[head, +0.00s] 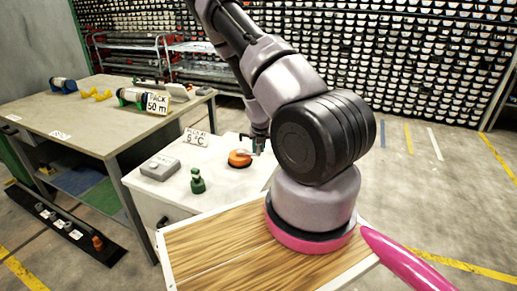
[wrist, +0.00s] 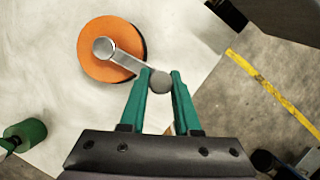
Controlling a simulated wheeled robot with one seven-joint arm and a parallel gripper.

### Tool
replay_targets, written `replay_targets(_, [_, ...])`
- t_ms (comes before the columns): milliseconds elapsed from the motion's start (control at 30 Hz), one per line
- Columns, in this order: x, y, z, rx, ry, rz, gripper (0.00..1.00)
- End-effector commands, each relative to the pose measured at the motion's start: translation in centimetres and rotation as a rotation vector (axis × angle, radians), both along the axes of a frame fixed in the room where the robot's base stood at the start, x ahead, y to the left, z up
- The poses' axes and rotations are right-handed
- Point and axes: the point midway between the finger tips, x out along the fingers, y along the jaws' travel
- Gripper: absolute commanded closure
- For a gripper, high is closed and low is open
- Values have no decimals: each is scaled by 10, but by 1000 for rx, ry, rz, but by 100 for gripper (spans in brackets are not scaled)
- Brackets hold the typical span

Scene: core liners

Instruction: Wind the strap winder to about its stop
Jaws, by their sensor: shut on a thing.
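The strap winder shows in the wrist view as an orange disc (wrist: 97,68) with a grey metal crank arm (wrist: 124,60) across it. The crank ends in a round grey knob (wrist: 161,81), toward the lower right of the disc. My gripper (wrist: 161,76) has green fingers, one on each side of the knob, and is shut on it. In the head view the orange winder (head: 240,159) sits on the white cabinet top (head: 218,172), with my gripper (head: 257,148) at its right side. The knob is too small to make out there.
A green bottle-like object (head: 197,181), a grey box (head: 160,167) and a sign reading 5 °C (head: 196,138) share the white top. A larger table (head: 70,120) with a "PACK 50 m" sign (head: 158,104) stands to the left. Open floor lies to the right.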

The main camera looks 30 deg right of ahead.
Motion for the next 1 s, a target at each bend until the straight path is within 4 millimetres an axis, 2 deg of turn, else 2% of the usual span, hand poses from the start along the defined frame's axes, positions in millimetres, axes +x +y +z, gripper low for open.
replay_targets(133, [1,3,-1,3,0,6,100])
replay_targets(167, [1,3,-1,4,0,7,65])
replay_targets(200, [1,3,-1,4,0,6,50])
replay_targets(233, [1,3,0,3,0,6,39])
replay_targets(533, [1,2,0,2,-1,3,39])
replay_targets(667, [-2,3,7,2,-2,3,39])
replay_targets(1000, [-23,12,65,3,-5,4,39])
